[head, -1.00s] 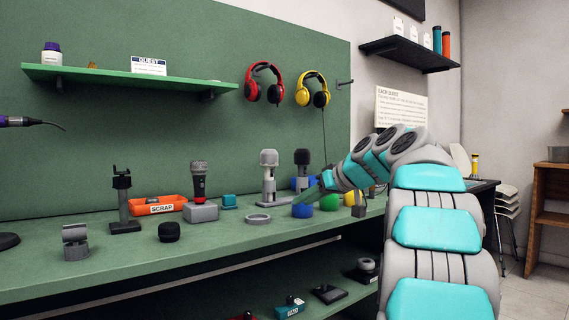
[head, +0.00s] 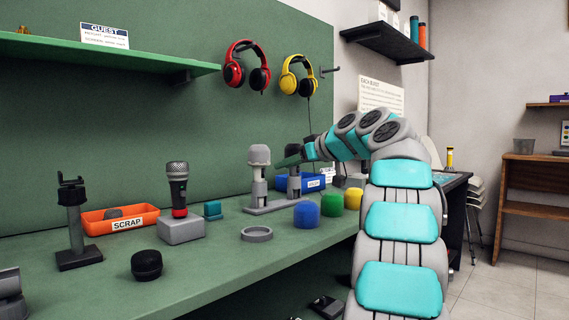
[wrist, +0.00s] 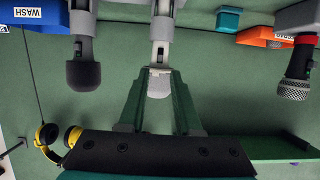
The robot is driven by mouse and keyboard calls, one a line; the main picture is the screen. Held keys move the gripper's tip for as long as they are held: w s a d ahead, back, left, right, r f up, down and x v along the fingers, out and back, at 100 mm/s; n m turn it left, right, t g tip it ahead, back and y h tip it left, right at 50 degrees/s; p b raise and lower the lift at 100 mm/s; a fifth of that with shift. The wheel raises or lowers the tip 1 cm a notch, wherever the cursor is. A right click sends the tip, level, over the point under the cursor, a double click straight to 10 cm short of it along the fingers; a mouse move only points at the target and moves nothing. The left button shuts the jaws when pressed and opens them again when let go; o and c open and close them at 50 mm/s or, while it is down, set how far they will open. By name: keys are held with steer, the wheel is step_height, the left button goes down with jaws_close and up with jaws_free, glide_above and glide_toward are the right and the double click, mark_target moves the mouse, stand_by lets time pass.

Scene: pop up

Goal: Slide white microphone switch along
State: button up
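The white microphone (head: 258,158) stands upright on a grey stand (head: 280,203) on the green bench. In the upside-down wrist view, the white microphone (wrist: 158,88) lies centrally, its head between my gripper's fingers. My gripper (wrist: 161,75) is open, with two green fingers spread either side of that head in the picture. In the head view my gripper (head: 280,163) points left, just right of the white microphone. I cannot tell whether it touches. A pale part with a dark slot shows on the microphone body, but I cannot make out the switch clearly.
A dark microphone (wrist: 84,75) stands beside the white one. A silver-headed microphone (head: 178,185), an orange SCRAP tray (head: 95,226), a grey ring (head: 257,234) and blue (head: 307,214), green and yellow pieces stand nearby. A green shelf (head: 120,55) hangs above.

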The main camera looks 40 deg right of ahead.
mark_target(265, 173)
steer(key=p+x, duration=0.2)
steer(key=x, duration=0.5)
steer(key=shift+w, duration=0.15)
steer(key=shift+f, duration=0.1)
jaws_close()
